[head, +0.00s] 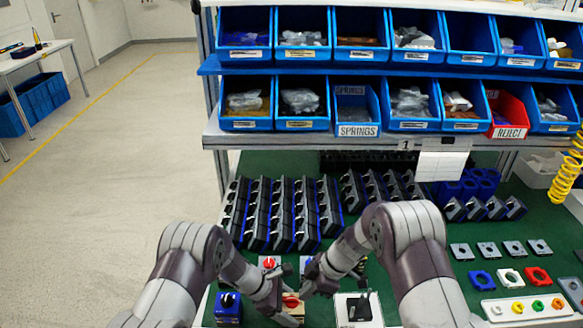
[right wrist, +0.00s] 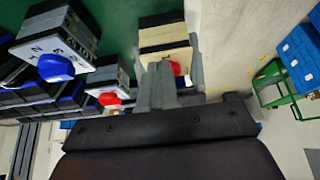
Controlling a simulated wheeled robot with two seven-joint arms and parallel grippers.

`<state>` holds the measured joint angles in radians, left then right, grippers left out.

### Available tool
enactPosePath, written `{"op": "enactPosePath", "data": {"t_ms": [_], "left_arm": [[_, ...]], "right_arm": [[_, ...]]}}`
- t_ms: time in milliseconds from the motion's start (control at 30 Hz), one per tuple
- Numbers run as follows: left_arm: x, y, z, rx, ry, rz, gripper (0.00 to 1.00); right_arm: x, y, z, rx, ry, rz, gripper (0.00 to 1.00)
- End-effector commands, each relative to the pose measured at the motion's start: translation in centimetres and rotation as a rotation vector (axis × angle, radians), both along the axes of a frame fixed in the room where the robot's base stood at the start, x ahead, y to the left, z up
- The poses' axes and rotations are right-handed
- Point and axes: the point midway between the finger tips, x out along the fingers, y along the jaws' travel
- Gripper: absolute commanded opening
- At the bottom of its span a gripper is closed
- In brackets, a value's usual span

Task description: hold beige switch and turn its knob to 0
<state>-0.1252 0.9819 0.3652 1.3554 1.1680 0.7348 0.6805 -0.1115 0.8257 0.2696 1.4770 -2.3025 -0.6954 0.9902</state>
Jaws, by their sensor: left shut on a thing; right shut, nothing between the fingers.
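The beige switch (head: 291,299) with a red knob stands at the front of the green bench. In the right wrist view its beige body (right wrist: 163,36) and red knob (right wrist: 175,68) show behind the fingers. My left gripper (head: 283,306) is shut on the beige switch and partly covers it. My right gripper (head: 309,283) is shut and empty, just right of the switch; its grey fingers (right wrist: 157,86) lie close to the knob. I cannot tell whether they touch it. The knob's pointer and the 0 mark are not readable.
A blue switch (head: 228,306) stands left of my left gripper, and a red-knobbed switch (head: 269,262) behind it. A black-handled white switch (head: 358,308) stands to the right. Rows of dark switches (head: 283,212) fill the bench behind; blue bins (head: 245,118) are on shelves above.

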Motion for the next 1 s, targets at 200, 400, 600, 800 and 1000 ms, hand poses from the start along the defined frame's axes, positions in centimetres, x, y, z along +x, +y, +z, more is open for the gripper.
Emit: {"op": "enactPosePath", "data": {"t_ms": [200, 400, 600, 800, 1000], "left_arm": [[0.0, 0.0, 0.0, 0.000, 0.000, 0.000, 0.41], [0.0, 0.0, 0.0, 0.000, 0.000, 0.000, 0.41], [0.0, 0.0, 0.0, 0.000, 0.000, 0.000, 0.41], [0.0, 0.0, 0.0, 0.000, 0.000, 0.000, 0.41], [0.0, 0.0, 0.0, 0.000, 0.000, 0.000, 0.41]], "right_arm": [[0.3, 0.1, 0.0, 0.000, 0.000, 0.000, 0.00], [0.3, 0.1, 0.0, 0.000, 0.000, 0.000, 0.00], [0.4, -0.2, 0.0, 0.000, 0.000, 0.000, 0.00], [0.6, -0.7, 0.8, 0.000, -0.002, 0.000, 0.00], [0.6, -0.6, 4.1, 0.001, -0.002, 0.000, 0.00]]}}
